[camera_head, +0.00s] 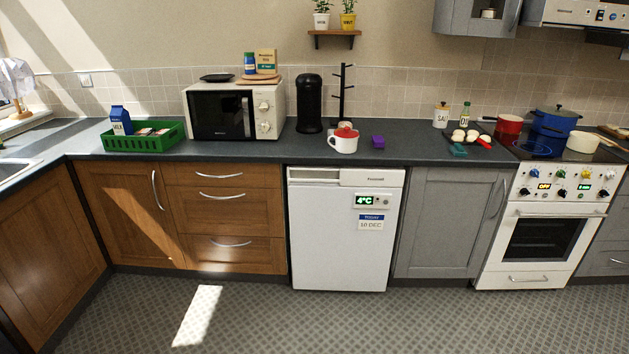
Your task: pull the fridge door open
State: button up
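The fridge is a small white under-counter unit in the middle of the head view. Its white door (335,250) is shut, flush with the front. A small display reading 4°C (370,201) and a date label (371,222) are on the door's upper right. A white top panel (345,177) with a darker recess at its left runs above the door. I cannot make out a separate handle. My gripper does not show in this view.
Wooden drawers (223,217) stand to the left of the fridge and a grey cupboard (450,225) to its right. A white oven (540,240) is further right. The patterned floor (300,325) before the fridge is clear.

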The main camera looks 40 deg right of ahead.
aim_at(341, 238)
jog(key=z, duration=0.2)
jog(key=i, duration=0.9)
jog(key=u, duration=0.05)
